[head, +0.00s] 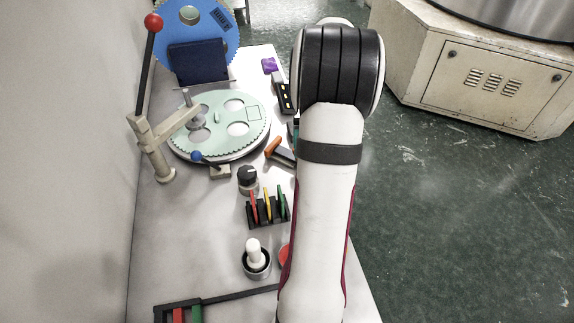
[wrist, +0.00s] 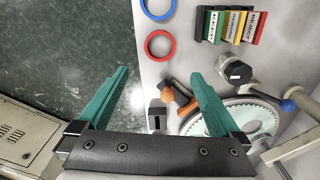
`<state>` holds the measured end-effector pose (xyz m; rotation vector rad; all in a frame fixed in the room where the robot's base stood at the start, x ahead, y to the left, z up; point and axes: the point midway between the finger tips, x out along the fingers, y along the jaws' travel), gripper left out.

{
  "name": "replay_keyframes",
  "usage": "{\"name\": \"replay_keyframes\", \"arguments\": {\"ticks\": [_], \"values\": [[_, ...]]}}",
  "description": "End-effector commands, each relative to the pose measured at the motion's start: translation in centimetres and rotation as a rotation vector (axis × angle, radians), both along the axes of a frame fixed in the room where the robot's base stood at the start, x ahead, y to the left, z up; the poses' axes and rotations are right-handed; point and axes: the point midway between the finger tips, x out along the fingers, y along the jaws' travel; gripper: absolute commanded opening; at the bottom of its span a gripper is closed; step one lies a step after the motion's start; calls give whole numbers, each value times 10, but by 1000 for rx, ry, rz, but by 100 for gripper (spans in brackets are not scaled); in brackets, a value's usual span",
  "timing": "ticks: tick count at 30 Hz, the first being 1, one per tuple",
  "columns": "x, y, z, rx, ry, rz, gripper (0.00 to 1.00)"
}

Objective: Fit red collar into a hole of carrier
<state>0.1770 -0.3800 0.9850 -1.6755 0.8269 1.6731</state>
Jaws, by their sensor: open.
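The red collar (wrist: 147,46) is a ring lying flat on the bench. In the wrist view it lies just past the fingertips of my gripper (wrist: 160,74), roughly centred between them and apart from both. My gripper has teal fingers spread wide, with nothing between them. In the head view only a sliver of the collar (head: 284,257) shows beside my arm, and the gripper is almost wholly hidden. The carrier is a mint toothed disc (head: 220,119) with several round holes, lying flat on a round base. A clamp arm reaches over its left side. Part of it also shows in the wrist view (wrist: 238,122).
A blue ring (wrist: 145,8) lies beyond the collar. A rack of coloured cards (head: 267,221), a dark knob (head: 247,175) and an orange-handled tool (head: 274,148) stand between collar and carrier. A post with a red-balled lever (head: 153,22) stands left. A blue disc (head: 228,42) stands behind.

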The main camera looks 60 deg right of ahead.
Motion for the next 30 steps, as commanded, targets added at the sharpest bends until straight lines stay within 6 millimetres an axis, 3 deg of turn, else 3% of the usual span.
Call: {"name": "replay_keyframes", "arguments": {"ticks": [9, 14, 19, 22, 28, 30], "values": [[0, 2, -84, 7, 1, 0, 100], [0, 1, -105, 5, 1, -1, 100], [-1, -1, -139, 5, 1, -1, 100], [-1, -2, -150, 3, 1, -2, 100], [0, -2, -151, 1, -1, -1, 100], [0, -2, -151, 1, 0, -1, 91]]}}
